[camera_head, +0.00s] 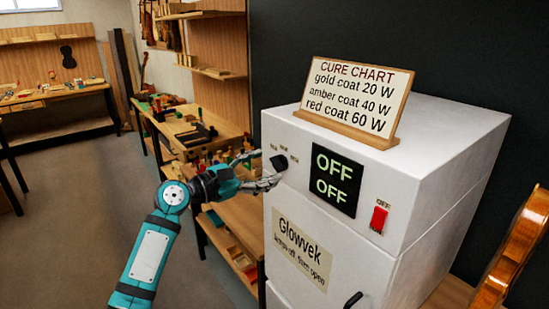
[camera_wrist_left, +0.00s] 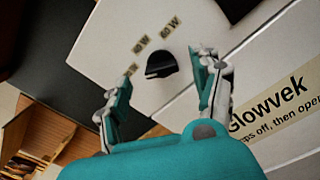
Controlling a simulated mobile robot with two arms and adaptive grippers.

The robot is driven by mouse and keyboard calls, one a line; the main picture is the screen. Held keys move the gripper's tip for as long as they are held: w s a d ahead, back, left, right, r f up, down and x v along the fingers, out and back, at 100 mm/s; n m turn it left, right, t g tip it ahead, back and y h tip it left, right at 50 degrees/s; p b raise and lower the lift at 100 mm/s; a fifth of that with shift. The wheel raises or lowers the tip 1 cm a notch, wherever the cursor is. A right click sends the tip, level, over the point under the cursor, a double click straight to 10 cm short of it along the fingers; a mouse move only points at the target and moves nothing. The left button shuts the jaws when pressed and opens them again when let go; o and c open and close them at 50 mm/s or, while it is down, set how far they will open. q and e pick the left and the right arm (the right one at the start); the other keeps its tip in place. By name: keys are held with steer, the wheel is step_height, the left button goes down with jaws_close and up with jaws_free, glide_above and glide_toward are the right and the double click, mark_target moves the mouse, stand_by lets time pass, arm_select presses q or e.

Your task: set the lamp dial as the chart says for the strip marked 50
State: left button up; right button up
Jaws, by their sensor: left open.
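The white lamp cabinet (camera_head: 330,225) has a black dial (camera_head: 279,162) at the upper left of its front; the dial also shows in the left wrist view (camera_wrist_left: 161,65). Small watt labels (camera_wrist_left: 141,43) sit around it; its pointer setting is hard to tell. The cure chart (camera_head: 352,95) on top reads gold coat 20 W, amber coat 40 W, red coat 60 W. The black display (camera_head: 336,180) reads OFF twice. My left gripper (camera_head: 272,178) is open at the dial, fingers apart on either side of it in the wrist view. No strip marked 50 is visible.
A red switch (camera_head: 379,217) is right of the display. Below are a Glowvek label (camera_head: 300,250) and a black handle (camera_head: 353,300). A violin (camera_head: 512,255) stands at the right. A workbench with tools (camera_head: 185,125) is behind my left arm.

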mark_target(274, 164)
arm_select(q)
steer(key=shift+p+x, duration=0.3)
steer(key=shift+x, duration=1.65)
steer(key=c, duration=1.2)
